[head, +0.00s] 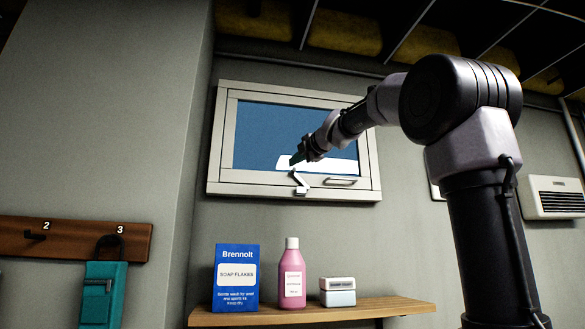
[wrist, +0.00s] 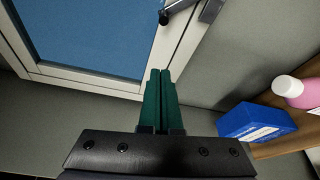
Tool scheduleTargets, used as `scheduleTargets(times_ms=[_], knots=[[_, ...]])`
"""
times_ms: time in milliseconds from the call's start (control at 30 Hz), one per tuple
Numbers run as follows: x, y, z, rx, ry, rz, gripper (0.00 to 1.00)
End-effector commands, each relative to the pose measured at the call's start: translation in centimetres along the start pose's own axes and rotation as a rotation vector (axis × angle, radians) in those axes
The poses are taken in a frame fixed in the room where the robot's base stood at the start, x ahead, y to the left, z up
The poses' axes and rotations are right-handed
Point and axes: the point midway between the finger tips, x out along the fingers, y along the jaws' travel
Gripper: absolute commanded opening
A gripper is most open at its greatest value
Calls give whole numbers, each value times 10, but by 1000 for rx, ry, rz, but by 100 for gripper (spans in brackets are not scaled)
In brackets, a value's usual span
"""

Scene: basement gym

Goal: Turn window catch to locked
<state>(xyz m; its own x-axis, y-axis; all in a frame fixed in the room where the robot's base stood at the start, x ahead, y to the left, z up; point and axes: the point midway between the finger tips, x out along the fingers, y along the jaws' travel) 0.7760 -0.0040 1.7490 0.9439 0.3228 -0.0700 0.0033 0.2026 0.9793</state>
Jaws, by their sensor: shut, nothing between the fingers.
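The window (head: 215,150) has a pale frame and blue glass, set high in the wall. Its catch (head: 300,184) is a small light lever on the lower frame rail, standing at a slant up to the left. In the wrist view the catch (wrist: 178,9) shows at the top edge, partly cut off, with a dark rounded end. My gripper (head: 293,160) is in front of the lower glass, just above the catch in the head view. In the wrist view its green fingers (wrist: 160,73) are pressed together, empty, and apart from the catch.
A wooden shelf (head: 300,315) below holds a blue soap flakes box (head: 236,277), a pink bottle (head: 292,275) and a small white box (head: 338,291). A hook rail (head: 70,235) is at left, a wall heater (head: 555,198) at right. A slim bar handle (head: 340,182) is on the lower rail.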

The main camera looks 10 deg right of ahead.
Motion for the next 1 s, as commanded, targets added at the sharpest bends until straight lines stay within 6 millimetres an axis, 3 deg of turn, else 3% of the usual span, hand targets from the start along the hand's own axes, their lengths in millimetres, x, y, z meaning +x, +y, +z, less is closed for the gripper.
scheduleTargets(times_ms=[567,800,1000], knots=[[100,-1,-1,3,4,0,0],[87,-1,30,3,-2,-1,0],[84,0,38,3,0,-1,0]])
